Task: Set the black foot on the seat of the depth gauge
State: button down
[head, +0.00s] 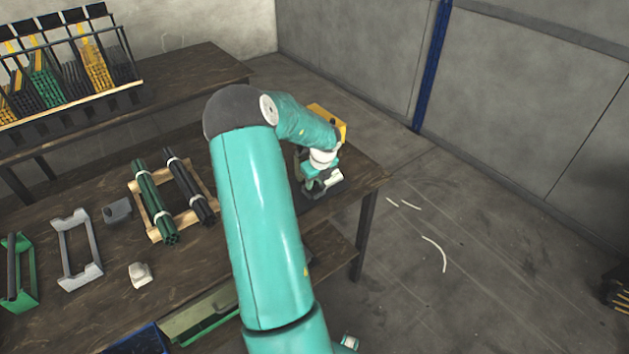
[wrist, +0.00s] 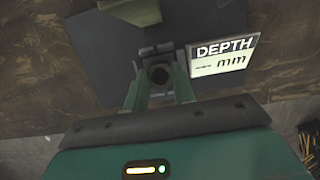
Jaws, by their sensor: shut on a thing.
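The depth gauge (head: 334,180) is at the right end of the wooden table in the head view, partly hidden by my gripper. In the wrist view its white sign (wrist: 222,57) reads "DEPTH" and "mm", beside a dark base plate (wrist: 95,55). My gripper (wrist: 160,80) has its two green fingers shut on the small round black foot (wrist: 159,75). The foot is over a grey block on the plate, which looks like the seat (wrist: 150,52). I cannot tell whether the foot touches it. In the head view my gripper (head: 314,182) points down over the gauge.
A yellow box (head: 328,120) stands just behind the gauge. A wooden rack (head: 158,232) with green and black rods lies to the left. Further left are a grey frame (head: 78,250) and a green holder (head: 20,280). The table's right edge is close to the gauge.

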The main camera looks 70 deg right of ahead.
jog(key=shift+f, duration=0.2)
jog(key=c, duration=1.2)
grip_release()
jog(key=shift+o, duration=0.2)
jog(key=shift+r, duration=0.1)
jog(key=v, duration=1.2)
jog(key=shift+r, duration=0.15)
